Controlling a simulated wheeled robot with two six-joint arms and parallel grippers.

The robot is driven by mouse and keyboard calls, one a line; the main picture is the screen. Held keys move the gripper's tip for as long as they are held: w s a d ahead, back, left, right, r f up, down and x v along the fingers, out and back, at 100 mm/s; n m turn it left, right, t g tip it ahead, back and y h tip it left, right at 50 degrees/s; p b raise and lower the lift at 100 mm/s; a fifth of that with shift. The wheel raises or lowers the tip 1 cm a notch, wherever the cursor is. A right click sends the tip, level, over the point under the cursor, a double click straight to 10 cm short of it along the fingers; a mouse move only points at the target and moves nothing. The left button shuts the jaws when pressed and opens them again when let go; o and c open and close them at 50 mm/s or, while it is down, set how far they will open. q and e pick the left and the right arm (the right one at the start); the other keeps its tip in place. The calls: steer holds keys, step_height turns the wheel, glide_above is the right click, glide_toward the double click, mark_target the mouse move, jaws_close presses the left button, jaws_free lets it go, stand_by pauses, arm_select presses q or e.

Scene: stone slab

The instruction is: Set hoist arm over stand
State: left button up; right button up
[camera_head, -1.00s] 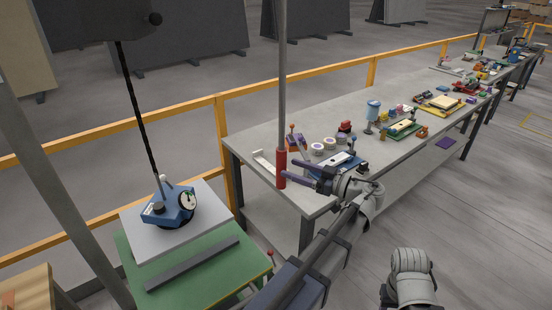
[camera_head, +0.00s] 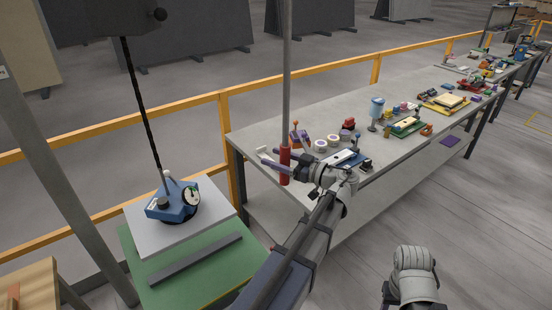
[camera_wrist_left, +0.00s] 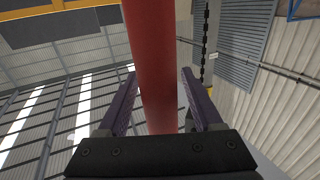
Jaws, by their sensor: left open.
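A grey vertical rod with a red grip (camera_head: 285,166) hangs from above, in front of the workbench's near corner. My left gripper (camera_head: 264,157) is open, its two purple fingers reaching past the red grip on either side. In the left wrist view the red grip (camera_wrist_left: 155,65) stands between the open fingers (camera_wrist_left: 158,75); I cannot tell whether either touches it. A blue lifting head with a dial (camera_head: 173,203) hangs on a black line, over or on a grey slab (camera_head: 215,207) on a green stand (camera_head: 218,268). My right gripper is out of view.
The long workbench (camera_head: 262,140) carries tape rolls, a blue tray and many small parts close to my left gripper. A yellow rail (camera_head: 110,135) runs behind the stand and bench. A dark bar (camera_head: 200,258) lies on the stand. Open floor lies at right.

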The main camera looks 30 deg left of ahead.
arm_select(q)
jaws_close()
stand_by(0.3)
stand_by(1.0)
